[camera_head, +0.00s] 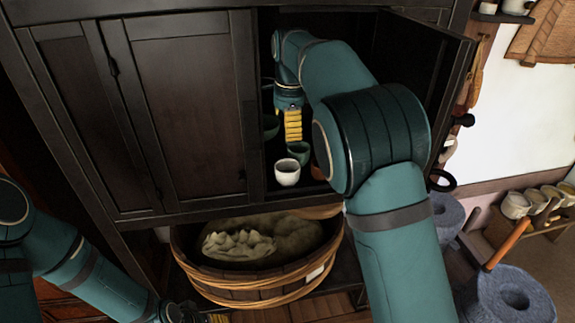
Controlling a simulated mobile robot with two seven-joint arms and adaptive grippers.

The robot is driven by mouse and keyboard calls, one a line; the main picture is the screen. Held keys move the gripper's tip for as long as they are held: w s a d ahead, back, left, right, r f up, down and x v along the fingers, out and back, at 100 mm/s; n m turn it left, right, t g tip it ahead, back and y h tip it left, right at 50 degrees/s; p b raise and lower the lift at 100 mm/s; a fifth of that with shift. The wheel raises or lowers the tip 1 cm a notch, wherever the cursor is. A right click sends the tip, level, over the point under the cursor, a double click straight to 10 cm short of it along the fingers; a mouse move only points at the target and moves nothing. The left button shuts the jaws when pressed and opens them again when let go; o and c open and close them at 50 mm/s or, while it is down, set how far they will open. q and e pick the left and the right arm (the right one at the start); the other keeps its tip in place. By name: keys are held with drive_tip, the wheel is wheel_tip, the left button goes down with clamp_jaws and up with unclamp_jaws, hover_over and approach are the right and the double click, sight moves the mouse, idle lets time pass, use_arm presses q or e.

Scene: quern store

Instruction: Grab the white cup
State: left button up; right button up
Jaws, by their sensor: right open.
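The white cup (287,172) stands upright near the front edge of the dark cabinet's open compartment. My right arm reaches into the compartment from the right. My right gripper (293,134), with yellow finger pads, is open and points down above and behind the white cup, apart from it in the picture. A green cup (299,151) stands just behind the white cup, below the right gripper's fingers. My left gripper (205,316) is low at the bottom edge, partly cut off, and its jaws cannot be made out.
Another dark green vessel (271,126) stands farther back at left. A brown item (317,171) is partly hidden by my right arm. The cabinet's right door (450,80) is open; left doors (185,105) are shut. A wooden tub (255,284) with a sack sits below.

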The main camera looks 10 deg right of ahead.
drive_tip(key=s+g, duration=0.1)
hover_over(287, 172)
drive_tip(key=s, duration=0.3)
drive_tip(key=f, duration=0.7)
drive_tip(key=shift+w+a+f, duration=0.2)
drive_tip(key=shift+a+f, duration=0.05)
drive_tip(key=shift+f, duration=0.1)
drive_tip(key=shift+w+f, duration=0.1)
drive_tip(key=shift+f, duration=2.45)
use_arm(q)
drive_tip(key=shift+s+d, duration=0.3)
drive_tip(key=shift+s, duration=0.15)
use_arm(e)
drive_tip(key=c, duration=1)
